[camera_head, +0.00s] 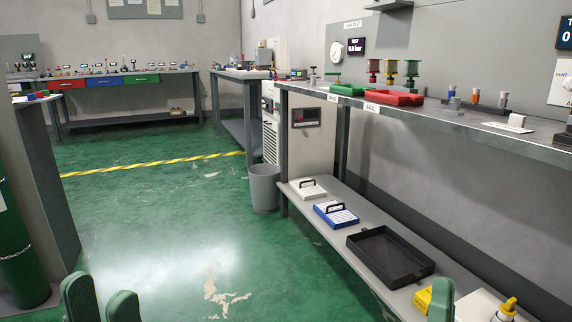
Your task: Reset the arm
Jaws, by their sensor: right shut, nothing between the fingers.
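My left gripper (99,298) shows at the bottom left edge as two green fingers standing apart, with nothing visible between them. My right gripper (440,298) shows at the bottom right as a green fingertip shape, shut and empty, in front of the lower shelf. Only the fingertips of both show; the rest of both arms is out of the frame.
A long workbench (446,118) with a lower shelf (330,232) runs along the right. On that shelf lie a black tray (391,256) and a yellow box (423,299). A grey bin (264,188) stands beside it. A green cylinder (22,255) is at left. Open green floor (170,235) lies ahead.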

